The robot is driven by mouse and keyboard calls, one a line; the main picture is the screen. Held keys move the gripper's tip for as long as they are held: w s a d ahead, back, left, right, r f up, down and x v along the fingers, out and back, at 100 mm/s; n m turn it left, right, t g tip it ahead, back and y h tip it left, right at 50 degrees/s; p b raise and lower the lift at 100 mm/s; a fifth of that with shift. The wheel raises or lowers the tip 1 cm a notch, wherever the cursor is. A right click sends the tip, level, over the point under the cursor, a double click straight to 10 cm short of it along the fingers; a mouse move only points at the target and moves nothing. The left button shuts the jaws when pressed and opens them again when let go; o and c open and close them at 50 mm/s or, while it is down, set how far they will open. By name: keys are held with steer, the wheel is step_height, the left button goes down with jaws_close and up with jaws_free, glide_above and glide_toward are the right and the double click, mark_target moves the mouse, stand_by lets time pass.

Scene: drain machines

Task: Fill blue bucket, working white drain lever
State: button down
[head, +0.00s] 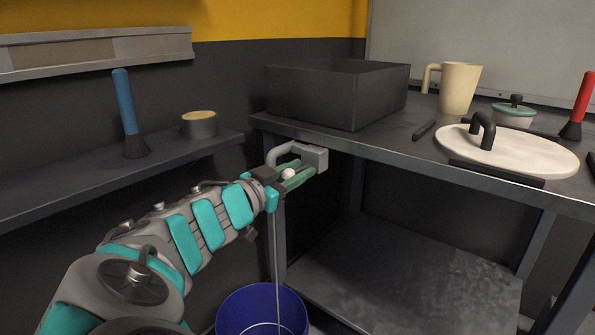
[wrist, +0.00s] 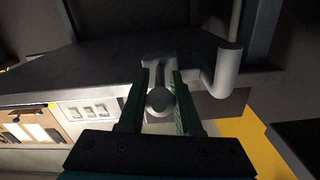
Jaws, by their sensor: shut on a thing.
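The white drain lever (head: 288,174) sits under the counter edge beside a grey valve block (head: 316,156) with a bent pipe (head: 277,154). My gripper (head: 301,171) is shut on the lever. In the wrist view the lever's round end (wrist: 159,101) lies between my two green fingers, and the bent pipe (wrist: 228,68) is to their right. The blue bucket (head: 247,307) stands on the floor below, cut off by the lower frame edge. A thin pale stream runs down from behind my gripper into the bucket. The water level cannot be told.
A dark basin (head: 330,93) stands on the counter above the valve.

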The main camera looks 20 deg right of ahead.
stand_by(0.8)
steer(key=shift+d+r+g+y, duration=0.1)
steer(key=shift+r+g+y, duration=0.65)
steer(key=shift+y, duration=0.45)
steer(key=shift+w+r+g+y, duration=0.1)
steer(key=shift+g+y, duration=0.45)
steer(key=shift+y, duration=0.25)
steer(key=c, duration=0.6)
jaws_free()
steer(key=v, duration=0.7)
steer(key=shift+s+a+r, duration=0.15)
steer(key=shift+s+a, duration=0.05)
steer(key=shift+a, duration=0.1)
